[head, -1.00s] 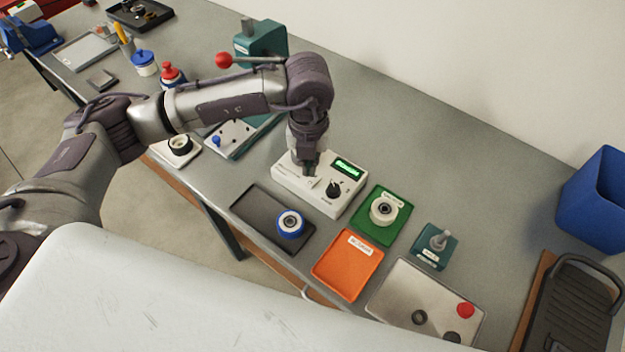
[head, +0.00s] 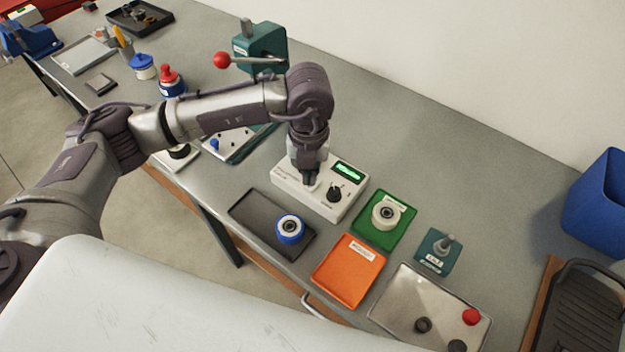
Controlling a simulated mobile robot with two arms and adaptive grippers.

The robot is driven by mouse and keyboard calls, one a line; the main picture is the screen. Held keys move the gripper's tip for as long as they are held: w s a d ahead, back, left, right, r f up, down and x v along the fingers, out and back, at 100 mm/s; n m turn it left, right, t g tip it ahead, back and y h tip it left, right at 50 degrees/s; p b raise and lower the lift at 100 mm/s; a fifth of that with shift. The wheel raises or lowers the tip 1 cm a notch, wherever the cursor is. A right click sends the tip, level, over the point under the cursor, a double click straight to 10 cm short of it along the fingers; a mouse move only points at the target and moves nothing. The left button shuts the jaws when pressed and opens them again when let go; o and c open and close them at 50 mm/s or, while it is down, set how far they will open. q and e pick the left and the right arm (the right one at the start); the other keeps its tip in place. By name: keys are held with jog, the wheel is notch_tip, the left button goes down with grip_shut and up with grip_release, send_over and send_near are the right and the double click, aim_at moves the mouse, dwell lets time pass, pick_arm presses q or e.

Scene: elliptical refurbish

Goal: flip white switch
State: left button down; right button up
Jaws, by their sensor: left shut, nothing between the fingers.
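A white control box (head: 290,185) sits on the grey bench, with a lit green display (head: 348,171) and a black knob (head: 334,194) on its top. My left gripper (head: 311,186) is shut and empty, pointing down at the top of the box, left of the knob. I cannot tell whether its fingertips touch the box. The white switch cannot be made out; the gripper covers that part of the box. My right gripper is not in view.
A dark tray with a blue-rimmed wheel (head: 290,228), an orange tray (head: 347,272) and a green tray (head: 399,231) lie close in front and to the right. A teal press with a red-knobbed lever (head: 222,60) stands behind my arm. Bare bench lies behind the box.

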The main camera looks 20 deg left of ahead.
aim_at(309, 187)
pick_arm(q)
jog(key=shift+f+b, duration=1.15)
jog(key=shift+f, duration=0.1)
dwell(1.1)
jog(key=shift+s, duration=0.1)
jog(key=shift+r+p, duration=0.5)
jog(key=shift+r, duration=0.25)
jog(key=shift+r+p, duration=1.4)
jog(key=shift+r, duration=1.4)
